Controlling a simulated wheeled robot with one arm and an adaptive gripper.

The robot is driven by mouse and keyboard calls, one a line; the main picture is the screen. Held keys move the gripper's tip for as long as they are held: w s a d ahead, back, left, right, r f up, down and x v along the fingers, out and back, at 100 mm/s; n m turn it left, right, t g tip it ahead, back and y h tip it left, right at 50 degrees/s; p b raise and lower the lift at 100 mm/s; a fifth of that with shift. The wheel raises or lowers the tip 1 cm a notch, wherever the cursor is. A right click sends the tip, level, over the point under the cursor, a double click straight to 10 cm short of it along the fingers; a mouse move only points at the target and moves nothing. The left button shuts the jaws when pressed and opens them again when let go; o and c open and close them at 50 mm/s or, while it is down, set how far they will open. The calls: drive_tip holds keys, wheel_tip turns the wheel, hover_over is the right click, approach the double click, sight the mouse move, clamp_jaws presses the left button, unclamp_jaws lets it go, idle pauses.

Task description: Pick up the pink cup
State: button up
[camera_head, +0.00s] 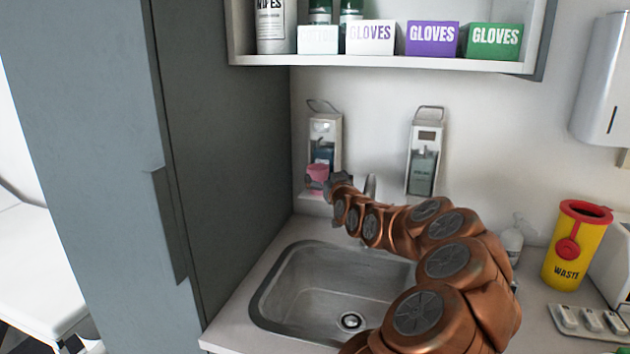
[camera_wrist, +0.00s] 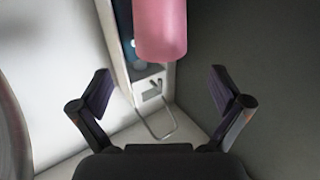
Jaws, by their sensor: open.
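The pink cup (camera_head: 317,174) shows at the back left corner by the sink, in front of the left wall dispenser. My gripper (camera_head: 338,182) is right beside it and overlaps part of the view there. In the wrist view the cup (camera_wrist: 160,28) is at the top centre, cut off by the top edge. My gripper (camera_wrist: 160,92) is open there, one finger on each side, with nothing between them. The cup lies in line with the gap, apart from both fingers. What the cup rests on is hard to make out.
A steel sink (camera_head: 290,290) lies below my arm. A tall grey cabinet (camera_head: 225,150) closes the left side. Another dispenser (camera_head: 424,160) hangs to the right. A shelf with glove boxes (camera_head: 432,38) is above. A yellow waste bin (camera_head: 575,250) stands on the right.

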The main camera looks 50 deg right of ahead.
sight(321, 174)
drive_tip(key=shift+p+x, duration=0.4)
drive_tip(key=shift+x, duration=0.6)
drive_tip(key=shift+w+d+p, duration=0.2)
drive_tip(key=shift+w+p, duration=0.25)
drive_tip(key=shift+w, duration=0.15)
drive_tip(key=shift+w+d+f+p, duration=0.3)
drive_tip(key=shift+w+p, duration=0.2)
drive_tip(key=shift+w, duration=0.15)
drive_tip(key=shift+w+d+p, duration=0.4)
drive_tip(key=shift+w+d, duration=0.05)
drive_tip(key=shift+w, duration=0.05)
drive_tip(key=shift+w+d+f+p, duration=0.1)
drive_tip(key=shift+w+d+p, duration=0.2)
drive_tip(key=shift+w, duration=0.4)
drive_tip(key=shift+c, duration=0.2)
drive_tip(key=c, duration=1.3)
drive_tip(key=shift+c, duration=0.2)
